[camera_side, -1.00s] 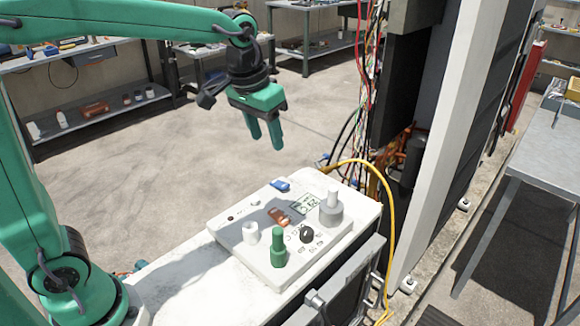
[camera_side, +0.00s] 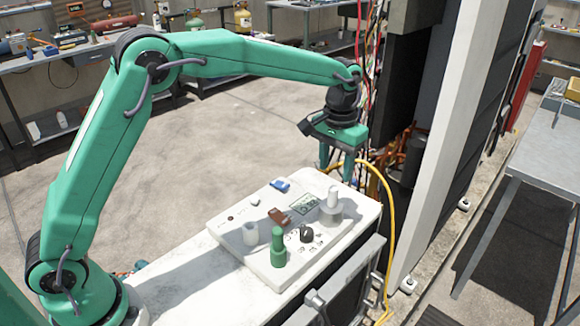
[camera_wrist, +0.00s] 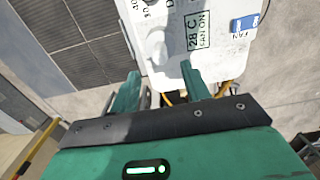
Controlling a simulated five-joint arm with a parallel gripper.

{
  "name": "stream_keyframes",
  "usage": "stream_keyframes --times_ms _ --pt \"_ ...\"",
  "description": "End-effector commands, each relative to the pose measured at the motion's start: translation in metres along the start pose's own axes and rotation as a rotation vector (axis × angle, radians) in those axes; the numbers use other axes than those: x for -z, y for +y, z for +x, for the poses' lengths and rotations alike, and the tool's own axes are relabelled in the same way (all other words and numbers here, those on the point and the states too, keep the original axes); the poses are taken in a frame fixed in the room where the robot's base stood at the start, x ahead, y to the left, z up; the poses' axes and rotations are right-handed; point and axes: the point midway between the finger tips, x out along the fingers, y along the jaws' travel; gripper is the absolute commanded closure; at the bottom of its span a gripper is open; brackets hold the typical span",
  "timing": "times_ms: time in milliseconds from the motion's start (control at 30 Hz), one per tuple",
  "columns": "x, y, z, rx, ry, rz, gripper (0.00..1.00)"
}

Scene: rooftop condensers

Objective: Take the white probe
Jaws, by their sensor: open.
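The white probe (camera_side: 332,198) stands upright in a round grey-white base at the right end of the control panel (camera_side: 230,240) in the side view. My gripper (camera_side: 336,172) is open and empty, pointing down. In the side view its fingertips appear just above the probe's top, apart from it; the depth between them is hard to tell.
A yellow cable (camera_side: 391,230) loops beside the cabinet. A tall unit (camera_side: 445,150) rises at the right.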

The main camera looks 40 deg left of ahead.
Motion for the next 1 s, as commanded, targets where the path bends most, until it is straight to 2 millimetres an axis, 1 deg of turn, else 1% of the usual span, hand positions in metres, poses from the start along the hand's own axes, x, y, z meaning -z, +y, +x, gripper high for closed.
stream_keyframes --times_ms 233,500,767,867,1000 --pt "0.0 0.0 0.005 0.001 -0.002 0.0 0.53" --pt "0.0 0.0 0.025 0.0 -0.002 0.0 0.53" --pt "0.0 0.0 0.029 0.0 -0.002 0.0 0.53" --pt "0.0 0.0 0.035 0.001 -0.002 0.0 0.53" --pt "0.001 0.0 0.049 0.001 -0.003 0.0 0.53"
